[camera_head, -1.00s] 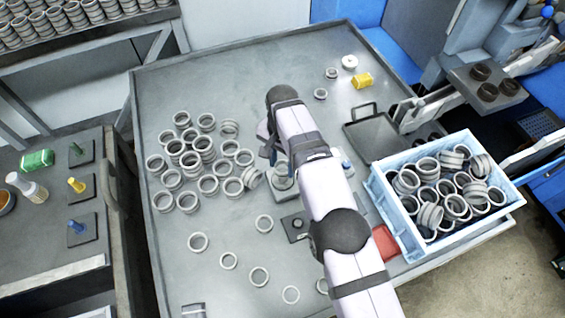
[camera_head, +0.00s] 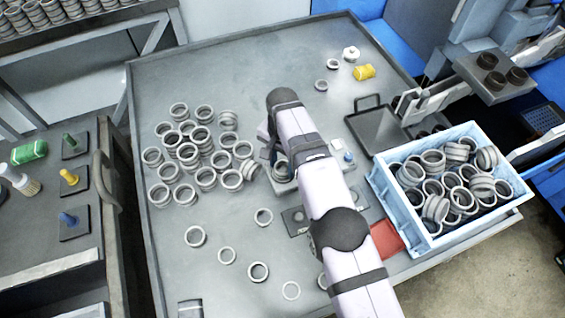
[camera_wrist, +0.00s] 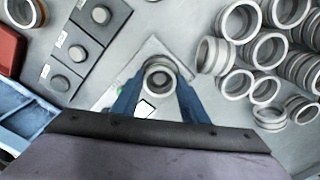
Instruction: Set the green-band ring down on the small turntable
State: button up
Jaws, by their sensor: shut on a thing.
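In the wrist view my gripper (camera_wrist: 158,80) has its two blue fingers closed on a small grey ring (camera_wrist: 158,66), one finger on each side, with the ring's opening facing the camera. No green band can be made out on it. Directly below is the pale square base of the small turntable (camera_wrist: 151,47); the ring and fingers hide its middle. I cannot tell whether the ring touches the turntable. In the head view my arm covers most of my gripper (camera_head: 271,155), and the turntable's base (camera_head: 283,187) shows only in part beside it.
Several loose rings (camera_head: 190,155) lie close left of the turntable, and more are scattered in front. Dark plates with round knobs (camera_wrist: 66,81) lie beside it. A red tray (camera_head: 386,238) and a blue crate (camera_head: 392,205) full of rings stand at right. The table's back left is clear.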

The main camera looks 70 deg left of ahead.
jog(key=o, duration=1.2)
notch_tip(320, 180, up, 7)
jog(key=shift+r, duration=0.2)
dwell(0.4)
